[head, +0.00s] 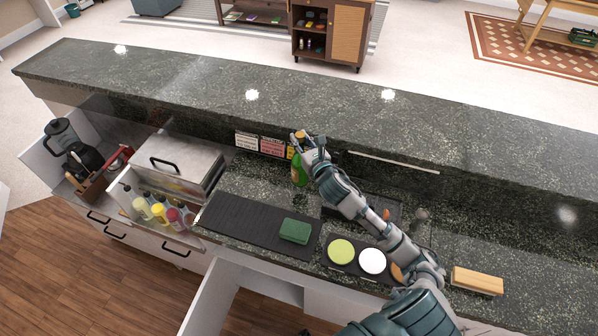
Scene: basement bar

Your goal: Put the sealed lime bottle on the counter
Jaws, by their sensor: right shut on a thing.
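A green bottle (298,170), which looks like the lime bottle, is upright near the back of the lower dark granite counter (255,178). My right gripper (301,142) is shut on its upper part. The gripper and wrist hide much of the bottle's top and right side, so the seal cannot be made out. I cannot tell whether its base touches the counter. My left gripper is not in view.
A raised granite ledge (300,100) runs behind. Small label cards (272,146) stand by the bottle. A black mat (245,222) with a green sponge (295,231) lies in front. An open drawer with several bottles (158,212) is at the left. A wooden block (477,281) lies right.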

